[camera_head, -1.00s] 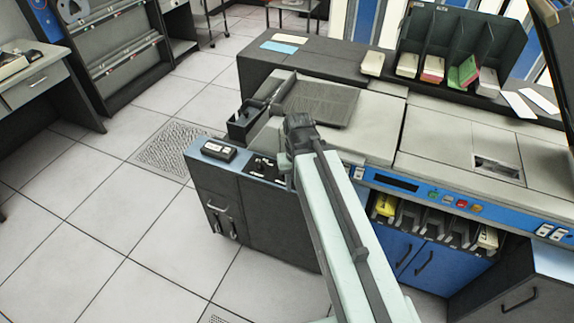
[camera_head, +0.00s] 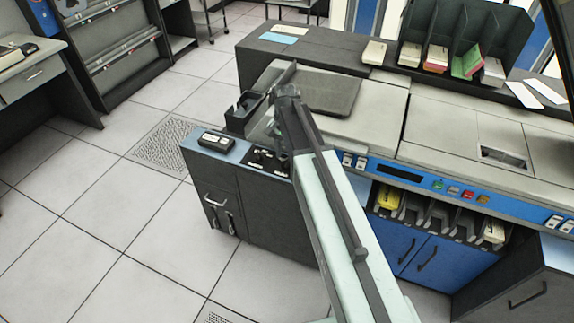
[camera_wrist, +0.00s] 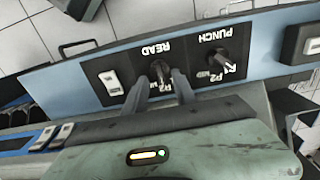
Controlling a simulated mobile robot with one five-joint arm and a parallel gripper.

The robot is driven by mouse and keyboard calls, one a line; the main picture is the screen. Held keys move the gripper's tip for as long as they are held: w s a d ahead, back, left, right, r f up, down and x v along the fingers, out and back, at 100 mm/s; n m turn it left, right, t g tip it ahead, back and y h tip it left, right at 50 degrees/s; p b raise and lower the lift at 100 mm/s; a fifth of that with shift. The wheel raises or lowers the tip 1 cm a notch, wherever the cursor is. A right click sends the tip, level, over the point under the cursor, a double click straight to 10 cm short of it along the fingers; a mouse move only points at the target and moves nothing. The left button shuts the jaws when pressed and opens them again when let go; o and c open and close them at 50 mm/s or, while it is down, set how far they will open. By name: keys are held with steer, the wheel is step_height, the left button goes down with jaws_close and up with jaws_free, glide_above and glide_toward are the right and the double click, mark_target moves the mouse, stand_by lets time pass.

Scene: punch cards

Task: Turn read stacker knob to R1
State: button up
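The read stacker knob (camera_wrist: 160,70), a dark knob under the upside-down label READ, sits on a black panel in the wrist view. My gripper (camera_wrist: 161,84) has its two grey fingers apart, one on each side of this knob. I cannot tell whether they touch it. The small position labels beside the knob are partly covered by the fingers, so its setting is unclear. The similar punch knob (camera_wrist: 221,60) is to the right. In the head view, the knob panel (camera_head: 268,160) is on the blue-topped cabinet, partly hidden by my arm.
A white rocker switch (camera_wrist: 111,83) is left of the read knob in the wrist view. A dark box with a light face (camera_head: 215,140) sits on the cabinet top. An open dark bin (camera_head: 243,112) stands behind it. Floor is clear in front of the cabinet.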

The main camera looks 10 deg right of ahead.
mark_target(285, 161)
step_height(285, 161, down, 3)
steer(key=shift+f+b, duration=0.1)
steer(key=shift+b, duration=0.7)
steer(key=shift+r, duration=0.2)
